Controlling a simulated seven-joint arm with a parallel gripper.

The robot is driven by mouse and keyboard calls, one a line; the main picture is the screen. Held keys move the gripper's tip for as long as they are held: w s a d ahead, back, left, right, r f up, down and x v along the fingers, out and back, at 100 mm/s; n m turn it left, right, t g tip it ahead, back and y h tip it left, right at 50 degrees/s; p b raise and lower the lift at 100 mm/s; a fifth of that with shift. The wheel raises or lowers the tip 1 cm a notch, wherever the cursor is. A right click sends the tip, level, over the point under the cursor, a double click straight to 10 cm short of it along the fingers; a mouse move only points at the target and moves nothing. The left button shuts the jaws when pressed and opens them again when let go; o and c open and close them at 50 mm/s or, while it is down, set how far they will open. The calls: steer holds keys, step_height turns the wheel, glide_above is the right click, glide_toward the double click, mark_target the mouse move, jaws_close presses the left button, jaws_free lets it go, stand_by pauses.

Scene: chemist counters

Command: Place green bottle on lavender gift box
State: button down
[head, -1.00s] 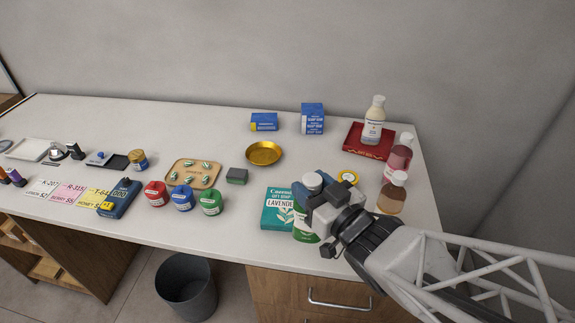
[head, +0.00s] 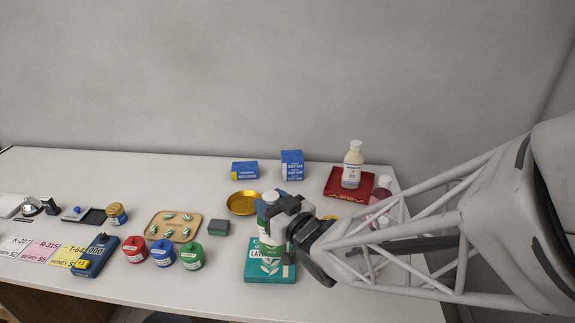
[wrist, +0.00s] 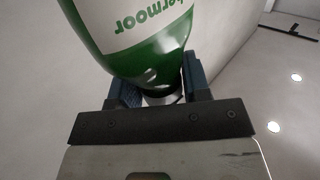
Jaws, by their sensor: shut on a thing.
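The green bottle (head: 272,246), green and white with a pale cap, is upright in my gripper (head: 285,217). In the wrist view the bottle (wrist: 150,55) fills the upper middle, between the two fingers of my gripper (wrist: 158,88). The lavender gift box (head: 257,272) is a flat teal box at the counter's front edge. In the head view the bottle overlaps the box's upper part and hides some of its lettering. I cannot tell whether its base touches the box.
Red, blue and green jars (head: 163,252) stand left of the box. A gold dish (head: 242,203) lies behind. A red tray (head: 340,186) bears a cream bottle (head: 353,165). My arm partly hides bottles at the right. Bare counter (head: 215,281) lies left of the box.

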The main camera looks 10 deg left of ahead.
steer(key=shift+w+a+f, duration=0.1)
steer(key=shift+w+a, duration=0.35)
steer(key=shift+w, duration=0.35)
steer(key=shift+f, duration=0.1)
steer(key=shift+f, duration=1.75)
steer(key=c, duration=0.6)
jaws_free()
steer(key=shift+s+d, duration=0.1)
steer(key=shift+v, duration=5.85)
